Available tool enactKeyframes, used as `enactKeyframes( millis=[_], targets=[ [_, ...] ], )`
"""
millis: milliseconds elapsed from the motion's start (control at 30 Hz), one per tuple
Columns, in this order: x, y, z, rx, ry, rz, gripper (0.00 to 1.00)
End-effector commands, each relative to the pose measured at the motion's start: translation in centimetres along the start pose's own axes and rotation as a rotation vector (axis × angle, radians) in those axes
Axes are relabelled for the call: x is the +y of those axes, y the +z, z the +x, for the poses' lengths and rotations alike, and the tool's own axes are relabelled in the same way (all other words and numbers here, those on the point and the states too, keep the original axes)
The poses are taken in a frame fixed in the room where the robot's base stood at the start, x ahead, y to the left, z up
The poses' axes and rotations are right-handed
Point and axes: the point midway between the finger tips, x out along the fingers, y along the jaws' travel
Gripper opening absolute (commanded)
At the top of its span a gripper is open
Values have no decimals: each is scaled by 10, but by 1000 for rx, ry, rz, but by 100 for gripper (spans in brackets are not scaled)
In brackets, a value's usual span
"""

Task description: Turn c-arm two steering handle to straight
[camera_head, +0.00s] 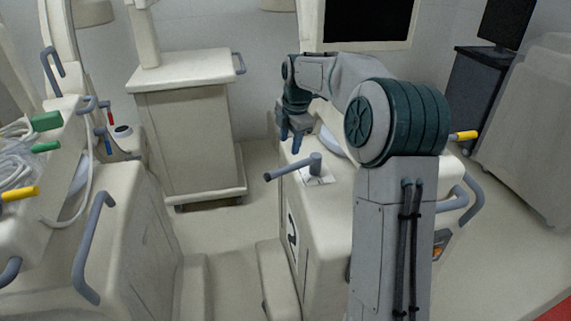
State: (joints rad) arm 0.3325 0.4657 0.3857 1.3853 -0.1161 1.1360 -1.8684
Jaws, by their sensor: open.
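C-arm two (335,205) is the white unit at centre, with a black 2 on its front corner. Its steering handle (290,169) is a grey-blue lever on the top surface. The lever runs from an upright pivot at its right end out to the left, with a dark tip overhanging the unit's edge. My gripper (291,141) is open and empty, pointing down just behind and above the lever. It looks apart from the lever, though the exact gap is hard to judge. My arm hides part of the unit's right side.
Another white unit with cables, coloured grips and grey rails (92,245) stands at left. A white cabinet cart (190,135) is behind it. A yellow-tipped lever (462,136) and grey side rails (455,203) show right of my arm. A covered cart (530,130) stands far right. Floor between the units is clear.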

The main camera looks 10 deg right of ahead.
Motion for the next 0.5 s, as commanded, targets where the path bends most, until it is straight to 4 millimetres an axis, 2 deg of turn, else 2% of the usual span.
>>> enactKeyframes(
  millis=[33,300,500],
  targets=[
    [-1,0,13,2,-4,0,44],
    [0,-1,69,2,-3,2,44],
    [0,0,96,0,-1,2,44]
  ],
)
